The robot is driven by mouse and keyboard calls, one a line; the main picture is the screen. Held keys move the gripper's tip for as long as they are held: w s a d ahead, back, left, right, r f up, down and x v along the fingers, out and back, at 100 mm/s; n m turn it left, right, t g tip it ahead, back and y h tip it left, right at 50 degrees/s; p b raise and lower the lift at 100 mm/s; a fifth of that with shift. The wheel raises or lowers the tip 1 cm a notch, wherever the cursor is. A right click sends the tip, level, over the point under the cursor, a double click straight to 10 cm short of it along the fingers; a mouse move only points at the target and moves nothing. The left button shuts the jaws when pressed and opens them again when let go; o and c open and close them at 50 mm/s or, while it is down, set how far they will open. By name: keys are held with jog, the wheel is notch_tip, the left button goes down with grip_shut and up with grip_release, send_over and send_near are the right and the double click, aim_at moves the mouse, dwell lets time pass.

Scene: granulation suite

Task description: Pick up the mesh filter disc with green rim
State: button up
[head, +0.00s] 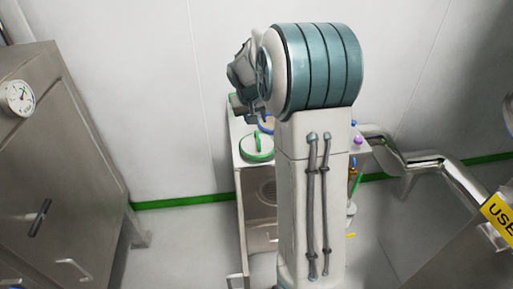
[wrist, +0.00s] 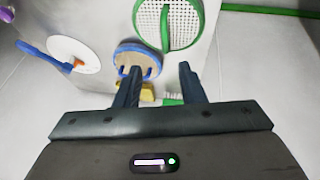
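The mesh filter disc with green rim (wrist: 184,24) lies on the pale cart top, at the upper middle of the wrist view. It has a white perforated face and a raised green handle across it. In the head view the green-rimmed disc (head: 257,155) is left of my arm. My gripper (wrist: 160,69) is open, with nothing between its fingers. Its fingertips show below the green disc in the picture, apart from it. A blue-rimmed tan disc (wrist: 150,62) shows just beyond the left finger, which partly covers it. In the head view my arm hides most of my gripper.
A white disc (wrist: 64,46) with a blue and orange handle lies at left in the wrist view. A yellow piece (wrist: 148,90) shows between the fingers. A steel cabinet (head: 60,170) stands left of the cart (head: 242,185); a steel pipe (head: 420,160) is at right.

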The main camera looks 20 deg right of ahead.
send_over(257, 136)
jog(key=s, duration=0.2)
jog(key=f, duration=0.4)
jog(key=a+f, duration=0.1)
jog(key=f, duration=0.2)
jog(key=shift+s, duration=0.2)
jog(key=shift+a+p+x, duration=0.15)
jog(key=shift+p+x, duration=0.1)
jog(key=shift+x, duration=1.05)
jog(key=shift+a+p+x, duration=0.15)
jog(key=shift+p+x, duration=0.1)
jog(key=shift+x, duration=1.05)
jog(key=shift+w, duration=0.15)
grip_shut()
